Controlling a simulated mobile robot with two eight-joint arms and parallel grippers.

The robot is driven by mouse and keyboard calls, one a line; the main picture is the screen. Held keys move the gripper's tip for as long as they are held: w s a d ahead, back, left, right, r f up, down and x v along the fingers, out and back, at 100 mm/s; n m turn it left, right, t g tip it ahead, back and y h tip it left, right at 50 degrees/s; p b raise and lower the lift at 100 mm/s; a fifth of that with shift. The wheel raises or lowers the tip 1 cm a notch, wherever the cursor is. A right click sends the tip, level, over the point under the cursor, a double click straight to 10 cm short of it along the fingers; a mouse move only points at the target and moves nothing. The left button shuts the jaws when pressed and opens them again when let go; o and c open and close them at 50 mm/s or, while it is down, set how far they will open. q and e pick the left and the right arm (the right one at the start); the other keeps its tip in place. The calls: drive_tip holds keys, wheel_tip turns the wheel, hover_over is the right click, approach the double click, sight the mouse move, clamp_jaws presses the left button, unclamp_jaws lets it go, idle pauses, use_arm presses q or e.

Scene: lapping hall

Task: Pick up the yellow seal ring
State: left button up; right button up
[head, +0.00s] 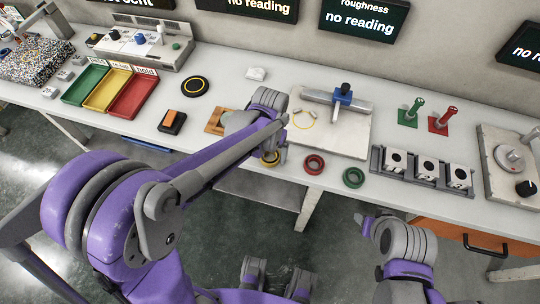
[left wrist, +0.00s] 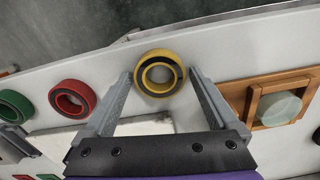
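The yellow seal ring (left wrist: 141,74) lies flat on the pale bench top near its front edge. In the head view the ring (head: 270,161) is partly hidden by my left arm. My left gripper (left wrist: 160,76) is open in the left wrist view, with one finger on each side of the ring. Nothing is held, and I cannot tell how far the fingertips are above the bench. In the head view the left fingers are hidden behind the arm. My right arm is folded low at the right; its fingers do not show clearly.
A red ring (head: 314,164) and a green ring (head: 353,177) lie to the right of the yellow one. A wooden holder (head: 217,122) with a pale disc is beside it on the other side. A grey block rack (head: 424,176) stands further right.

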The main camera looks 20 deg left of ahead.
use_arm(q)
drive_tip(key=c, duration=1.1)
